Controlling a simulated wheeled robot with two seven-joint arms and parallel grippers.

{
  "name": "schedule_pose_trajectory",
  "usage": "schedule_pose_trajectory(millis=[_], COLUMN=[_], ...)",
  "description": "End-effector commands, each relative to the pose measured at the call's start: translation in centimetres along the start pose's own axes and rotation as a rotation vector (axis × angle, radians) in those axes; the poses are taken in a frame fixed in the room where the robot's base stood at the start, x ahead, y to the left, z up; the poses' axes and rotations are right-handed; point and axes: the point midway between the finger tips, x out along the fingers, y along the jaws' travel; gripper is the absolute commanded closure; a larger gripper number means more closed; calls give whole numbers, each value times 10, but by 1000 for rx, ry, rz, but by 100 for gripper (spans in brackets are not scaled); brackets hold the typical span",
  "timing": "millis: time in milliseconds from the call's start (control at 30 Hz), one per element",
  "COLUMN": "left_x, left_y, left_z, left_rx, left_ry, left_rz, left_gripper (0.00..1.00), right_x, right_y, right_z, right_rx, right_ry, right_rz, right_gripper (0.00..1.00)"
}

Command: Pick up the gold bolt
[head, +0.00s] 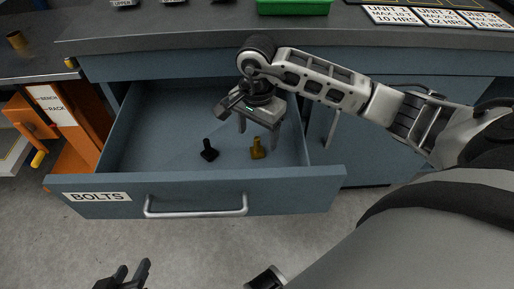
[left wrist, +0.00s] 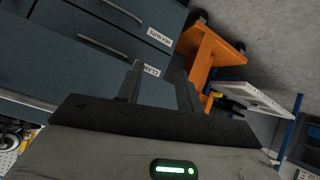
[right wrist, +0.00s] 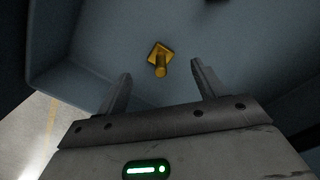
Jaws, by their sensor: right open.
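The gold bolt (head: 257,148) stands on the floor of the open drawer marked BOLTS, in its right half. In the right wrist view the gold bolt (right wrist: 160,59) shows ahead of and between the fingers. My right gripper (head: 257,139) is over the drawer, just above and behind the bolt; it also shows in the right wrist view (right wrist: 160,80). It is open and empty, apart from the bolt. My left gripper (head: 130,270) is low at the front, outside the drawer; in the left wrist view (left wrist: 160,75) its fingers stand apart with nothing between them.
A black bolt (head: 208,150) stands in the drawer left of the gold one. The drawer front (head: 200,196) and side walls surround both. The counter (head: 200,32) overhangs the back, with a green bin (head: 293,6) on it. An orange rack (head: 75,140) stands at left.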

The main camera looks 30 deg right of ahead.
Motion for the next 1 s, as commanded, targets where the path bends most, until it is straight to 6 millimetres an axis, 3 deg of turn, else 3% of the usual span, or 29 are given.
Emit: schedule_pose_trajectory(millis=[300, 600, 667, 800, 1000], left_x=[6, 2, 2, 2, 2], left_y=[0, 3, 3, 4, 3], left_z=[2, -8, -7, -5, -4], left_rx=[3, 9, 8, 7, 7], left_ry=[21, 50, 49, 45, 40], left_rz=[8, 13, 14, 14, 14], left_gripper=[64, 64, 64, 64, 64], right_x=[46, 50, 50, 50, 49], right_y=[0, 0, 0, 0, -1], right_z=[-1, -1, -1, -1, -1], right_rx=[1, 0, 0, 0, 0], right_ry=[-3, -1, -1, -1, 0], right_rz=[3, 0, 1, 1, 0], right_gripper=[31, 31, 45, 83, 84])
